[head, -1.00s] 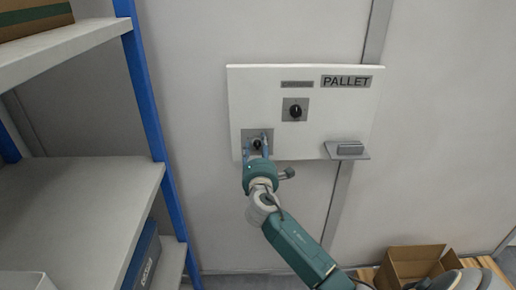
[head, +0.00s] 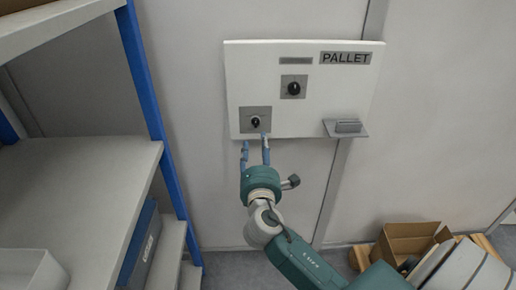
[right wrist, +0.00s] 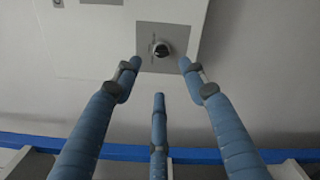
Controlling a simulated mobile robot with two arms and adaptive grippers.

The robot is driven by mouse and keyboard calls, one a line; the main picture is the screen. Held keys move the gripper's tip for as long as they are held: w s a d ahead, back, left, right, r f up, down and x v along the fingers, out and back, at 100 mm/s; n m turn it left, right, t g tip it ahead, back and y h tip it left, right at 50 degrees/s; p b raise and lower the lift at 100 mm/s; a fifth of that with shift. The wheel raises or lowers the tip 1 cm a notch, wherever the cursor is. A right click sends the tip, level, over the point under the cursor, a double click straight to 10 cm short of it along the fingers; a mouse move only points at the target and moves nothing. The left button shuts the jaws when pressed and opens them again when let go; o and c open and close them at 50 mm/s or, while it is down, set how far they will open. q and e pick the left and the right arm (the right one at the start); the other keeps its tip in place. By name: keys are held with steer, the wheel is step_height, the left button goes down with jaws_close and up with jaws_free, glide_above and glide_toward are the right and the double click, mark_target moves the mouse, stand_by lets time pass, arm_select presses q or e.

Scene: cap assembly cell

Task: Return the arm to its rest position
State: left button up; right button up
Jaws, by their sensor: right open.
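My right gripper (head: 255,150) is open and empty, just below the lower left knob (head: 255,122) of the white wall panel (head: 300,115). Its blue fingers point up towards the panel and stand apart from the knob. In the right wrist view the spread fingers of the gripper (right wrist: 159,80) show nothing between them, and the dark knob (right wrist: 160,49) on its grey plate lies beyond their tips. My right arm comes in from the lower right. My left gripper is not in view.
A second knob (head: 293,88) sits higher on the panel, with a small ledge (head: 346,128) at its lower right. Grey shelving (head: 75,190) with a blue post (head: 150,110) stands at left. An open cardboard box (head: 405,243) is at lower right. Clear wall lies between.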

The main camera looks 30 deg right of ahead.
stand_by(0.5)
step_height(320, 180, down, 20)
steer(key=a+m+g+y, duration=0.1)
steer(key=a+g+y, duration=0.2)
steer(key=y, duration=0.1)
steer(key=s+a+f+m+g+y, duration=0.15)
steer(key=s+f, duration=0.45)
steer(key=f, duration=0.6)
steer(key=s+a+f+m+g+y, duration=0.1)
steer(key=s+a+f+m+g, duration=0.15)
steer(key=s+f, duration=0.65)
steer(key=s+a+f+m+g+y, duration=0.1)
steer(key=s+a+f+m+g, duration=0.1)
steer(key=s+f, duration=0.5)
steer(key=s+a+f+m+g+y, duration=0.1)
steer(key=s+f+m, duration=0.4)
steer(key=s, duration=1.1)
steer(key=s+a+f+m+g+y, duration=0.1)
steer(key=s+a+f+m+g, duration=0.2)
steer(key=s+f, duration=0.8)
steer(key=shift+s+a+f+m+g, duration=0.15)
steer(key=shift+s+f+m+g, duration=0.05)
steer(key=shift+s+m+g, duration=0.4)
steer(key=shift+s, duration=0.1)
